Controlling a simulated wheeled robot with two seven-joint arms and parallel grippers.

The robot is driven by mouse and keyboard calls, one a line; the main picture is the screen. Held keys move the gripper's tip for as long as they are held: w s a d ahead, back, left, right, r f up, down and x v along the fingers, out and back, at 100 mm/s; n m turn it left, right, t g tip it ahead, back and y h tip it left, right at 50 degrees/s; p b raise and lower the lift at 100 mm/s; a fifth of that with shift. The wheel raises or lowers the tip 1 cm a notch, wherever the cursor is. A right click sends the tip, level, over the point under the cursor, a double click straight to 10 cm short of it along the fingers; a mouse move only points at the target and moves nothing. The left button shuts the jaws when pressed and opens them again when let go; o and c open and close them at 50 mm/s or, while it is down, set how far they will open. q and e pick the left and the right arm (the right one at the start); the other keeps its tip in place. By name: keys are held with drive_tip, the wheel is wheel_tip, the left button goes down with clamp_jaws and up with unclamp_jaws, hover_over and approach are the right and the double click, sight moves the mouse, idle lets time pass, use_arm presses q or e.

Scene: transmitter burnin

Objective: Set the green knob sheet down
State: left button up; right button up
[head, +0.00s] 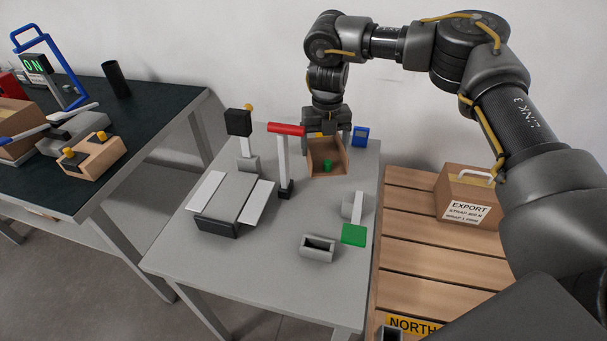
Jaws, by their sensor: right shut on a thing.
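A brown piece (314,156) with a small green knob (327,165) is at the far part of the grey table (285,275); I take it for the green knob sheet. My right gripper (326,131) points down at its far edge and is shut on it. The fingertips are largely hidden, and I cannot tell whether the piece touches the table. My left gripper is not in view.
A red-handled lever (286,130) and a black-headed post (239,123) stand left of the piece. A grey fixture (225,205), a grey slotted block (318,248) and a green plate (354,235) are nearer. A carton (455,185) sits on the slatted pallet at right. The table's front is clear.

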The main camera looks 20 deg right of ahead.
sight(323, 157)
drive_tip(key=f, duration=0.3)
drive_tip(key=shift+w+a, duration=0.1)
drive_tip(key=shift+w, duration=0.1)
drive_tip(key=shift+s+f, duration=0.2)
drive_tip(key=shift+f, duration=0.6)
drive_tip(key=shift+w+f+p, duration=0.1)
drive_tip(key=shift+f+p, duration=0.25)
drive_tip(key=shift+f, duration=1.25)
drive_tip(key=o, duration=0.8)
drive_tip(key=shift+o, duration=0.2)
wheel_tip(323, 157, up, 12)
drive_tip(key=shift+r, duration=0.25)
